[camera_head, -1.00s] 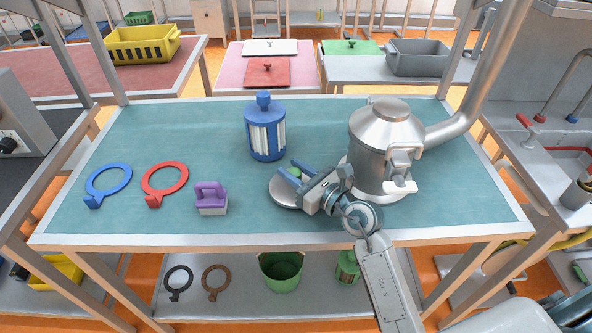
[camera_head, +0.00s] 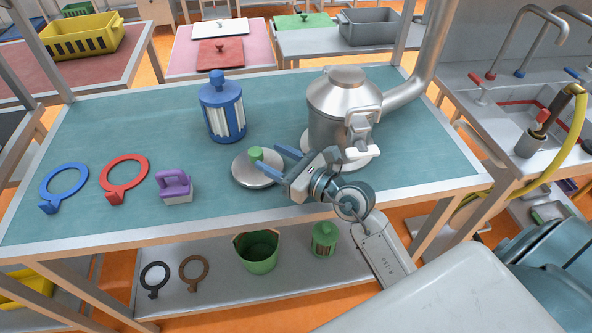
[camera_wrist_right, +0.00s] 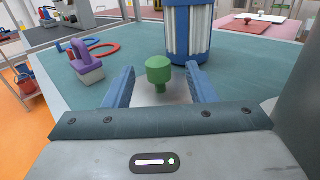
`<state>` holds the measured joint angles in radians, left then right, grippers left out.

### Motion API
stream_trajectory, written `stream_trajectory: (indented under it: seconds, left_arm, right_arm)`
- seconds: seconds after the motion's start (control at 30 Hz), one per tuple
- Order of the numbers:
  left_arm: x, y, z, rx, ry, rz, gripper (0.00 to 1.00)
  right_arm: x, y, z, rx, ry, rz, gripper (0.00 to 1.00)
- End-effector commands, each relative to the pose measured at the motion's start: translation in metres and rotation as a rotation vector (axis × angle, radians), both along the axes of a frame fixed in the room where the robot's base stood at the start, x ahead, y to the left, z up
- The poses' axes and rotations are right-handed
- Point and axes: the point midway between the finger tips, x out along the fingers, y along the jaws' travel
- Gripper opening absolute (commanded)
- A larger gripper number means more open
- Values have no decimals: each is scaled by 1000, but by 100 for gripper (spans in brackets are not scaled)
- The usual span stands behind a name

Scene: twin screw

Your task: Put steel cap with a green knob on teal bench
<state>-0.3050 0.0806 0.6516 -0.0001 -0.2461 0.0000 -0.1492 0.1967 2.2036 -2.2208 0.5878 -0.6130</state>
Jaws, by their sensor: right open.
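The steel cap (camera_head: 258,177) with a green knob (camera_head: 256,153) lies flat on the teal bench (camera_head: 110,133), left of the steel pot. My right gripper (camera_head: 271,159) is open beside the knob, its blue fingers pointing left toward it. In the right wrist view the green knob (camera_wrist_right: 158,72) stands upright between and just beyond the two spread fingers, with clear gaps on both sides. The cap's disc is partly hidden by the gripper there. My left gripper is not in view.
A steel pot (camera_head: 339,112) with a pipe stands right of the cap. A blue canister (camera_head: 222,108) stands behind it. A purple-handled block (camera_head: 175,187), a red ring (camera_head: 141,163) and a blue ring (camera_head: 82,178) lie to the left. The back left of the bench is clear.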

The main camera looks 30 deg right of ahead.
Motion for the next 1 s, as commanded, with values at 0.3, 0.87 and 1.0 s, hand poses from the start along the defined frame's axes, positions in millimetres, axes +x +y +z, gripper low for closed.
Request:
stream_trajectory:
  seconds: [0.3, 0.87, 1.0]
  left_arm:
    - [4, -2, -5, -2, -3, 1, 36]
    - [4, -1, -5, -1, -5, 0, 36]
    - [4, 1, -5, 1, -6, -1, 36]
  right_arm:
    - [-43, -23, -1, -5, 3, 2, 51]
    - [-56, -30, 0, 0, 0, 0, 51]
    - [-57, -30, 1, 8, -2, 0, 51]
